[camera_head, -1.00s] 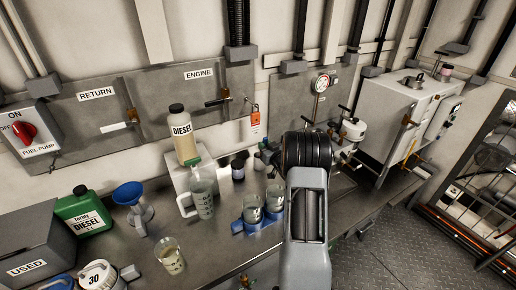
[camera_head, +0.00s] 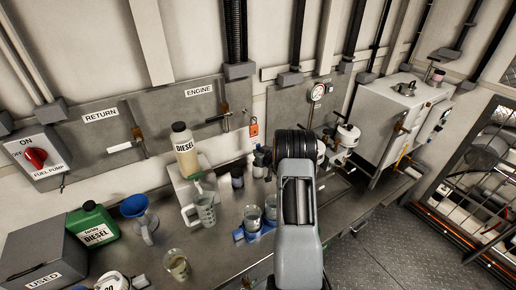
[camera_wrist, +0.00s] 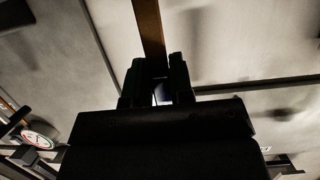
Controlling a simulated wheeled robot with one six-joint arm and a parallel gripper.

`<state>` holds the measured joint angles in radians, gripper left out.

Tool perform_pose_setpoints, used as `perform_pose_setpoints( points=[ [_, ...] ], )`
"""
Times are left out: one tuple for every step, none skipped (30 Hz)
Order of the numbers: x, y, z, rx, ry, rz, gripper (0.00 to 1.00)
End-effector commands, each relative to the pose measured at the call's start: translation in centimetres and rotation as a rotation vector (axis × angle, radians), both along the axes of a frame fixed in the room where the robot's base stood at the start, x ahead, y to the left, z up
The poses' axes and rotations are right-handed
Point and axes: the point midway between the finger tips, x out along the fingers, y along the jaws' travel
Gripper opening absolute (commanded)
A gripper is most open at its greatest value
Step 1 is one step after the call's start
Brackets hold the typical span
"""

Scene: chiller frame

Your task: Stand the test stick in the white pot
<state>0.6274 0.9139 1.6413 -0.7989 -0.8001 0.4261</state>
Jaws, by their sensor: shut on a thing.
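In the wrist view my gripper (camera_wrist: 158,64) is shut on a brown, flat stick (camera_wrist: 149,25), which runs up from between the fingertips and out of the top of the picture. I take it to be the test stick. In the head view my arm hides the gripper and the stick. I cannot tell for sure which thing is the white pot. A white round vessel (camera_head: 347,135) stands by the gauge, just right of my arm, and a small pale jar (camera_head: 438,75) sits on top of the white box.
The white box (camera_head: 400,115) is at right, with open floor (camera_head: 380,250) in front.

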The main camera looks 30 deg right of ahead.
Motion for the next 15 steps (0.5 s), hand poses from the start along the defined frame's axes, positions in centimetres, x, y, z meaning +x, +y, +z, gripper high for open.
perform_pose_setpoints(
  points=[
    [-0.08, -0.10, -0.54, 0.002, 0.000, -0.002, 0.00],
    [-0.07, -0.10, -0.62, 0.002, -0.001, -0.002, 0.00],
    [-0.05, -0.07, -0.68, 0.001, -0.002, -0.001, 0.00],
    [-0.03, -0.04, -0.69, 0.001, -0.002, 0.000, 0.00],
    [-0.01, -0.01, -0.70, 0.000, -0.003, 0.000, 0.00],
    [0.00, 0.01, -0.69, 0.000, -0.003, 0.000, 0.00],
    [0.00, 0.02, -0.68, 0.000, -0.003, 0.001, 0.00],
    [-0.01, 0.01, -0.68, 0.000, -0.003, 0.000, 0.00],
    [-0.02, 0.00, -0.68, 0.000, -0.003, 0.000, 0.00],
    [-0.03, -0.02, -0.67, 0.000, -0.003, 0.000, 0.00],
    [-0.03, -0.04, -0.68, 0.001, -0.003, 0.000, 0.00],
    [-0.05, -0.07, -0.74, 0.000, -0.004, -0.001, 0.00],
    [-0.07, -0.10, -0.82, 0.000, -0.004, -0.001, 0.00],
    [-0.08, -0.12, -0.91, 0.000, -0.004, -0.002, 0.00],
    [-0.09, -0.15, -1.05, 0.000, -0.004, -0.002, 0.00]
  ],
)
